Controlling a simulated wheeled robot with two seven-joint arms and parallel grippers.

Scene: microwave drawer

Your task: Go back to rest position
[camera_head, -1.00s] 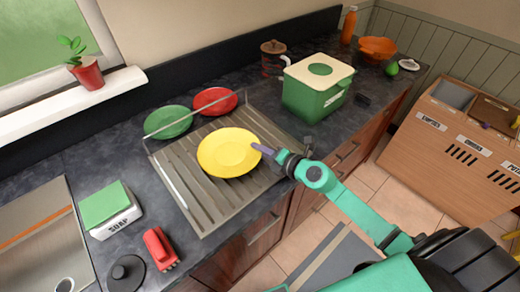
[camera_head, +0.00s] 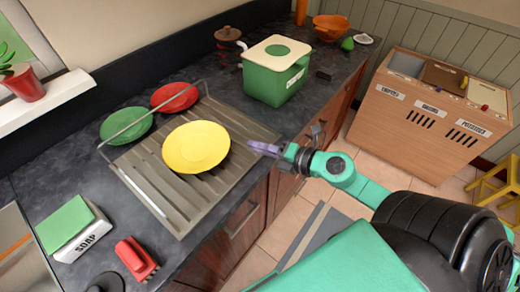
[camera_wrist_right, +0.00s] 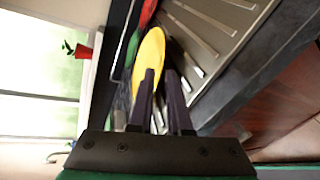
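My right gripper (camera_head: 265,149) comes in from the lower right on its teal arm. It is at the right edge of the dish rack (camera_head: 184,206), apart from the yellow plate (camera_head: 196,147) that lies on the rack. In the right wrist view, the two dark fingers (camera_wrist_right: 160,78) stand with a narrow gap between them. The yellow plate (camera_wrist_right: 150,53) shows beyond and between them. Nothing is held in the fingers. My left gripper is not in view.
A red plate (camera_head: 175,97) and a green plate (camera_head: 126,125) stand behind the yellow one. A green bin (camera_head: 273,77) is on the counter. A wooden crate (camera_head: 415,142) and yellow stool (camera_head: 497,187) stand right.

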